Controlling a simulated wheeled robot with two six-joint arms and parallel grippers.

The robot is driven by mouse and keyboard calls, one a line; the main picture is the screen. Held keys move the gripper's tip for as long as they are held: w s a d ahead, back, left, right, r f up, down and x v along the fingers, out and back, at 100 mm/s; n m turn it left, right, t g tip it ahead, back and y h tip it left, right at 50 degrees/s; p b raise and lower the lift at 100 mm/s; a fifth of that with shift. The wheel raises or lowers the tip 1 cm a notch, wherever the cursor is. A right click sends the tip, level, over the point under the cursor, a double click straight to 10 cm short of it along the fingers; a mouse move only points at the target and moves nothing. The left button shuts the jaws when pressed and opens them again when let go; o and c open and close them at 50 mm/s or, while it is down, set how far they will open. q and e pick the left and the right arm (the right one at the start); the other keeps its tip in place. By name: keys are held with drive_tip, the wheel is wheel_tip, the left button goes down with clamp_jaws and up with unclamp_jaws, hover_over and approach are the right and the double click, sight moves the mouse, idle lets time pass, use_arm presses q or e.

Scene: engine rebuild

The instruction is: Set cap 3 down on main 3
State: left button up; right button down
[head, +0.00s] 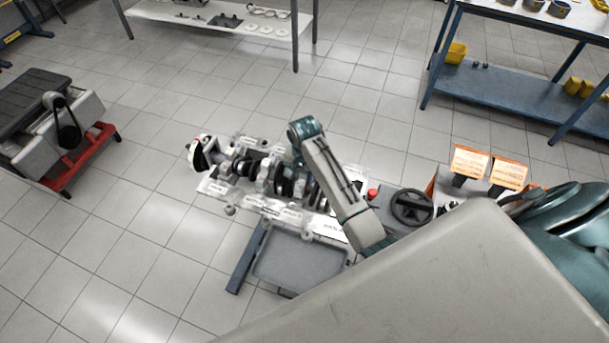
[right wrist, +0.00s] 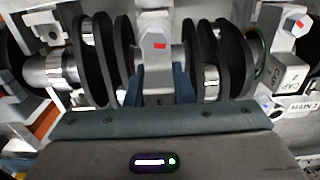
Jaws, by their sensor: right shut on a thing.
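My right gripper (right wrist: 158,84) is shut on a pale grey bearing cap with a red mark (right wrist: 158,46), taken to be cap 3. The cap sits at the crankshaft's middle journal, between black counterweights (right wrist: 96,62); whether it touches the seat of main 3 below is hidden. In the head view, my right wrist (head: 305,128) is over the middle of the engine block (head: 214,186), and its arm hides part of the crankshaft (head: 264,172). Another cap, lettered CAP 2 (right wrist: 287,75), stands at the right of the wrist view. My left gripper is out of view.
A label reading MAIN 1 (right wrist: 302,108) is on the block. A grey tray (head: 300,262) is in front of the block. A black handwheel (head: 411,206) and orange-edged signs (head: 469,162) are to the right. Benches stand at the back; open floor lies left of the block.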

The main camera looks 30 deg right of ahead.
drive_tip(key=shift+f, duration=0.25)
idle(0.4)
drive_tip(key=shift+r, duration=0.3)
idle(0.4)
drive_tip(key=c, duration=1.5)
unclamp_jaws()
drive_tip(key=shift+r, duration=0.2)
drive_tip(key=shift+r, duration=1.15)
drive_tip(key=shift+r, duration=0.15)
